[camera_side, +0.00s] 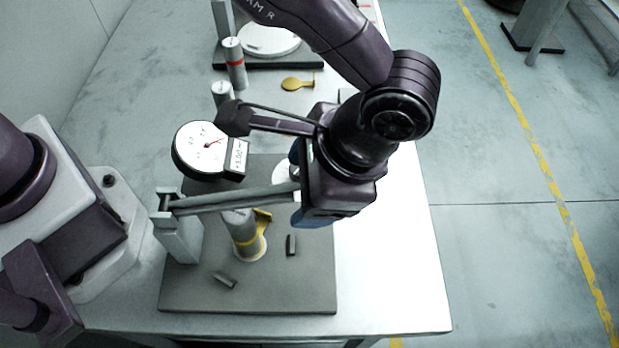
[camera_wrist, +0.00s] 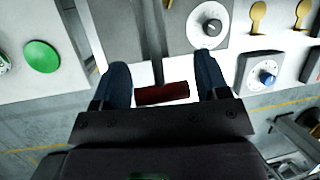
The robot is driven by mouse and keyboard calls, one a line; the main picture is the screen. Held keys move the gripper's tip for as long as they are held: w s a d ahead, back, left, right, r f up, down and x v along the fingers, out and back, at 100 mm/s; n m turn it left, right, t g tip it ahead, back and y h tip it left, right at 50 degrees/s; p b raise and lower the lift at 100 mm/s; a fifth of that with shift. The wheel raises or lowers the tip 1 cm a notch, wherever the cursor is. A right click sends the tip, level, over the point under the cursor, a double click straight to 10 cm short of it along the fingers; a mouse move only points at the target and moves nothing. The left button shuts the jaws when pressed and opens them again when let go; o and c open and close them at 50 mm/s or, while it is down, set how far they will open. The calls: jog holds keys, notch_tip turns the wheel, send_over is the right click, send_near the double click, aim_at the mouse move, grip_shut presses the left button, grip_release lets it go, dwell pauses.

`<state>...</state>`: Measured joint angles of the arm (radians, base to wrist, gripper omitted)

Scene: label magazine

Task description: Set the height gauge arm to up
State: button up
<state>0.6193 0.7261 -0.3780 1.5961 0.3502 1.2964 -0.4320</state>
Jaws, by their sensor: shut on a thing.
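The height gauge arm (camera_side: 235,201) is a long grey bar hinged on a grey post (camera_side: 180,235) at the left of the dark base plate. In the side view it reaches right to my gripper (camera_side: 305,190), about level or slightly raised; its exact tilt I cannot tell. In the wrist view the arm (camera_wrist: 150,35) comes down from the top and ends in a dark red crosspiece (camera_wrist: 162,93). My gripper (camera_wrist: 163,88) has its two blue fingers at either end of this crosspiece, shut on it. The side view hides the crosspiece behind my gripper.
A grey cylinder (camera_side: 240,228) with a yellow band stands below the arm. A round dial with a red needle (camera_side: 200,148) stands behind it. The wrist view shows a green button (camera_wrist: 41,56), a white dial (camera_wrist: 209,12) and a blue knob (camera_wrist: 267,77).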

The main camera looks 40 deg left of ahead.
aim_at(249, 190)
jog(key=shift+s+a+r+t+h, duration=0.1)
jog(key=shift+a+r+t+h, duration=0.15)
jog(key=shift+r, duration=0.5)
jog(key=s+a+r+t+h, duration=0.4)
jog(key=s+a+r, duration=0.7)
jog(key=r, duration=0.1)
jog(key=shift+s+a+n, duration=0.3)
jog(key=shift+s+a, duration=0.1)
jog(key=shift+t+h, duration=0.25)
jog(key=o, duration=1.2)
jog(key=shift+d+r, duration=0.1)
jog(key=shift+r, duration=0.05)
